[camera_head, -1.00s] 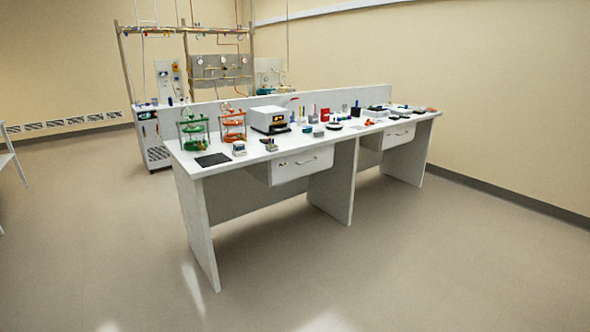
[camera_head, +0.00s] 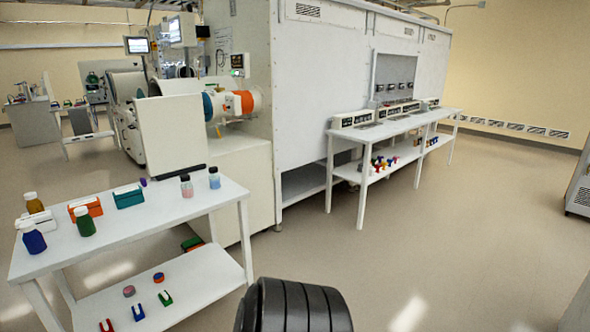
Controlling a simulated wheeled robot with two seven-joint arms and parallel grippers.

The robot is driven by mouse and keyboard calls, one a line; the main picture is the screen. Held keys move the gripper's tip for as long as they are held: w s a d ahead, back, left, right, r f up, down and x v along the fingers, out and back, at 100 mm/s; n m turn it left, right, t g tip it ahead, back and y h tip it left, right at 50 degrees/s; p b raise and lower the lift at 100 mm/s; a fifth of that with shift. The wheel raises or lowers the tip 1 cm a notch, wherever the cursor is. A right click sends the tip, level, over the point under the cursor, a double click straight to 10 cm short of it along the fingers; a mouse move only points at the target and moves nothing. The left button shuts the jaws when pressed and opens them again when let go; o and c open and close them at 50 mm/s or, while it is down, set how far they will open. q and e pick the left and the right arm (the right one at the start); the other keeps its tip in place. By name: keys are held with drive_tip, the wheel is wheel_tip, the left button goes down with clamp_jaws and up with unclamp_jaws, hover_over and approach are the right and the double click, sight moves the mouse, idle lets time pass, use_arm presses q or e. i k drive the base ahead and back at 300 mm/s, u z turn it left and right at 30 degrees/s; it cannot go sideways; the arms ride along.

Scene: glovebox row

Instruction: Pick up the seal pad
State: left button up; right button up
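I cannot make out a seal pad for certain in the head view. On the lower shelf of the near white table (camera_head: 120,245) lie a small pinkish round piece (camera_head: 129,291) and an orange and blue round piece (camera_head: 158,277); I cannot tell whether either is the pad. Neither of my grippers is in view. A black ribbed part at the bottom edge seems to be part of my own arm.
Bottles, including a green one (camera_head: 85,221), and small boxes stand on the near table's top. A large white glovebox cabinet (camera_head: 330,85) rises behind. A long white bench (camera_head: 395,125) stands to its right. The floor (camera_head: 430,250) at right is clear.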

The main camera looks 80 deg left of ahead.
sight(144, 186)
drive_tip(key=u, duration=3.25)
drive_tip(key=i, duration=1)
drive_tip(key=u, duration=0.05)
